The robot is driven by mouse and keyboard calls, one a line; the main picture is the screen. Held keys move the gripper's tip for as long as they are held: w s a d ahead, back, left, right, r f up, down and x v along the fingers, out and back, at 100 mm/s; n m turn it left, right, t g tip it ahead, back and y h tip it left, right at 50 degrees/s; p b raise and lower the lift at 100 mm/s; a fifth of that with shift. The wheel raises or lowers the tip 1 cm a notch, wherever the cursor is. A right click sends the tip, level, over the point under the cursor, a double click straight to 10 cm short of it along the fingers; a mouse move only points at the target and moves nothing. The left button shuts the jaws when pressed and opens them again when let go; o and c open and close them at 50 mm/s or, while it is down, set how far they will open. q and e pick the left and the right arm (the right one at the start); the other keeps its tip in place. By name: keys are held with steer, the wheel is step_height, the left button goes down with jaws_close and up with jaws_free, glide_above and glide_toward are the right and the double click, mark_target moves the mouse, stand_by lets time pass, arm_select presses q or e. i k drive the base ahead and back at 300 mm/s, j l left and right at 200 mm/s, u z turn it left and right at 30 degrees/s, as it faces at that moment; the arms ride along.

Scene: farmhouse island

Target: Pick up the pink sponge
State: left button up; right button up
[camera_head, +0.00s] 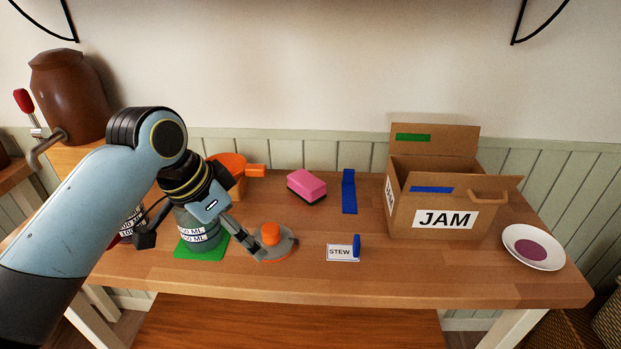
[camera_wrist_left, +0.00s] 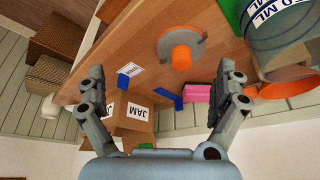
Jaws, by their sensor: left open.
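The pink sponge (camera_head: 307,183), with a dark underside, lies on the wooden island top near the back, left of the blue strip. It also shows in the left wrist view (camera_wrist_left: 197,93), beside the inner side of one finger and beyond it. My left gripper (camera_head: 200,243) is over the front left of the top, to the left of the sponge and nearer to me, apart from it. In the left wrist view its two fingers (camera_wrist_left: 163,78) are spread wide with nothing held between them. My right gripper is in neither view.
A grey container with ML marks (camera_head: 200,235) stands on a green mat (camera_head: 185,252) behind my gripper. An orange pan (camera_head: 232,165), a grey disc with an orange knob (camera_head: 271,233), a STEW card (camera_head: 341,253), blue strip (camera_head: 349,192), JAM box (camera_head: 446,218) and plate (camera_head: 514,234) surround the sponge.

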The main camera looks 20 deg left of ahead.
mark_target(312, 189)
steer(key=i, duration=0.85)
